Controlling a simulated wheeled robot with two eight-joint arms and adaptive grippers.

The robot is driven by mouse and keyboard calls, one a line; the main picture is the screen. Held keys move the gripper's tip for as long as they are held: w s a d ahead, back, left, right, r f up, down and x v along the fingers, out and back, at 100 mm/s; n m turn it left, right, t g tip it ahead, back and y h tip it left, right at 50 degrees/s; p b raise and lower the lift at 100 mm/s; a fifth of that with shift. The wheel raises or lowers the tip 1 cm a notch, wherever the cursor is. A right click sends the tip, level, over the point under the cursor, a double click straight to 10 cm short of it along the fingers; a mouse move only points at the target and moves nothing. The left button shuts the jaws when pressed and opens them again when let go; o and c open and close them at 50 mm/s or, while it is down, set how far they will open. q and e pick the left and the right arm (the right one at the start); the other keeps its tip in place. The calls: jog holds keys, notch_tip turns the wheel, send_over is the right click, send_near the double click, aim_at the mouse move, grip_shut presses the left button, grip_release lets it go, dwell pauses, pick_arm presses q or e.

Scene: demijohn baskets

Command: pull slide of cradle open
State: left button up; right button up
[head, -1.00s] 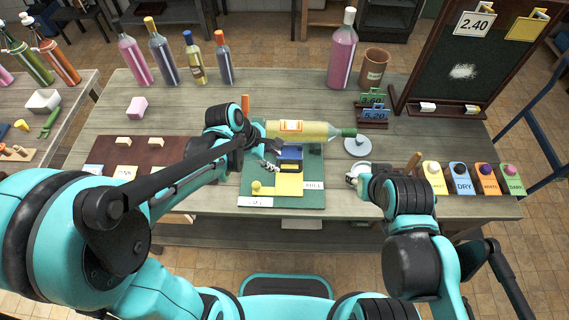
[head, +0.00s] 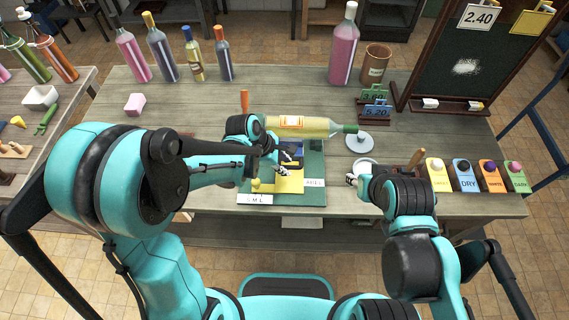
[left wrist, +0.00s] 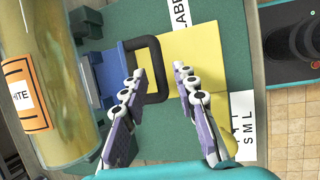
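The cradle is a green board (head: 312,165) on the table, with a blue slide (left wrist: 106,78) that has a black loop handle (left wrist: 155,72). A yellow plate (left wrist: 195,50) lies beside the handle. A pale yellow bottle (head: 300,127) with an orange-edged label lies on its side along the cradle's back; it fills the left of the left wrist view (left wrist: 45,90). My left gripper (left wrist: 160,73) is open over the slide. The handle's outer bar shows between its fingertips; contact cannot be told. My right gripper (head: 352,180) is off to the right of the cradle; its fingers are too small to judge.
Cards reading SML (head: 258,199) and LABEL (head: 314,183) lie at the board's front. Coloured blocks (head: 464,173) line the right front. Upright bottles (head: 161,50) stand at the back left.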

pick_arm(q)
grip_shut()
jog(key=s, duration=1.3)
jog(key=shift+s, duration=0.2)
jog(key=shift+o, duration=1.7)
grip_release()
jog(key=v, duration=1.2)
